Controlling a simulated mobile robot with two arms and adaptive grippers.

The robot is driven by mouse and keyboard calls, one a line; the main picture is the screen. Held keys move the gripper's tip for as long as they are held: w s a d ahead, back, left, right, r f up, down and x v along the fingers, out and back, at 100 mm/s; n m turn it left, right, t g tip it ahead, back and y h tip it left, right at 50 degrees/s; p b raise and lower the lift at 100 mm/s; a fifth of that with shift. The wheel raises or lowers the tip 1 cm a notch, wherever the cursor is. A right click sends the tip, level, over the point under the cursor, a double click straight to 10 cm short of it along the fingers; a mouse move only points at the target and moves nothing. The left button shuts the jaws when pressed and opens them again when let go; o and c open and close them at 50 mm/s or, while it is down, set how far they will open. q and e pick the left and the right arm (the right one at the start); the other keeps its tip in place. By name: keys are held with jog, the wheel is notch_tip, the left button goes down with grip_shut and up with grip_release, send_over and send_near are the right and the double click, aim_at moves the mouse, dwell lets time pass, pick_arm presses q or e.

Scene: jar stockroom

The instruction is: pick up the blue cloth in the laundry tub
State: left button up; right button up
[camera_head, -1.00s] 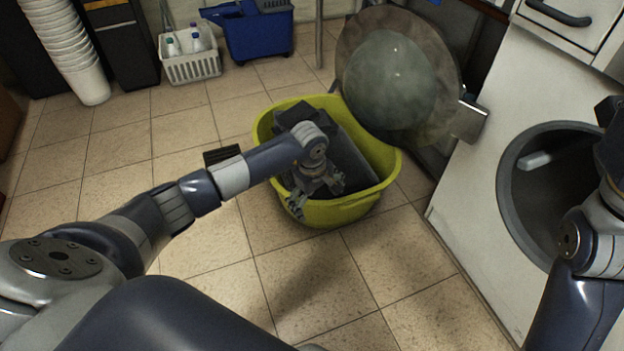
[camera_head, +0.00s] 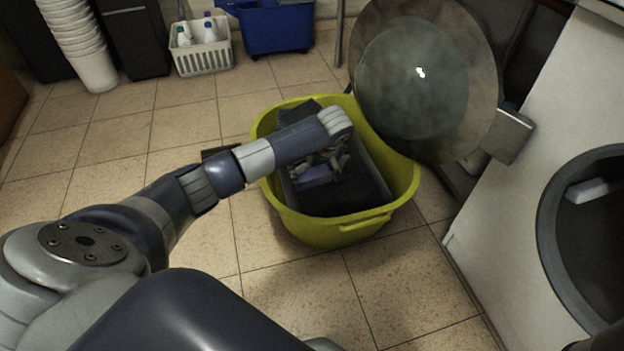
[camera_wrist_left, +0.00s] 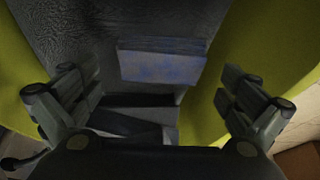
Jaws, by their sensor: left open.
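The yellow-green laundry tub (camera_head: 340,229) stands on the tiled floor, with dark cloth-like material (camera_head: 358,190) inside it. A small folded blue cloth (camera_head: 318,176) lies on the dark material. In the left wrist view the blue cloth (camera_wrist_left: 162,66) is ahead of the fingers, roughly midway between them, and apart from both. My left gripper (camera_head: 325,165) reaches down into the tub over the cloth, partly hidden by its own wrist in the head view. In the left wrist view it is open and empty (camera_wrist_left: 165,105). My right gripper is not in view.
A washing machine with an open round door (camera_head: 425,85) stands right of the tub, the door close to the tub's back right rim. Its drum opening (camera_head: 590,240) is at the right edge. A white basket (camera_head: 202,60) and blue bucket (camera_head: 275,35) stand behind. Floor in front is clear.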

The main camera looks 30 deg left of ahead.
aim_at(312, 174)
pick_arm(q)
jog(key=b+x, duration=0.4)
jog(key=shift+a+f, duration=0.15)
jog(key=shift+f, duration=0.05)
jog(key=shift+w+a+f+b, duration=0.2)
jog(key=shift+f+b, duration=0.15)
jog(key=shift+b, duration=0.15)
jog(key=shift+r, duration=0.1)
jog(key=c, duration=0.7)
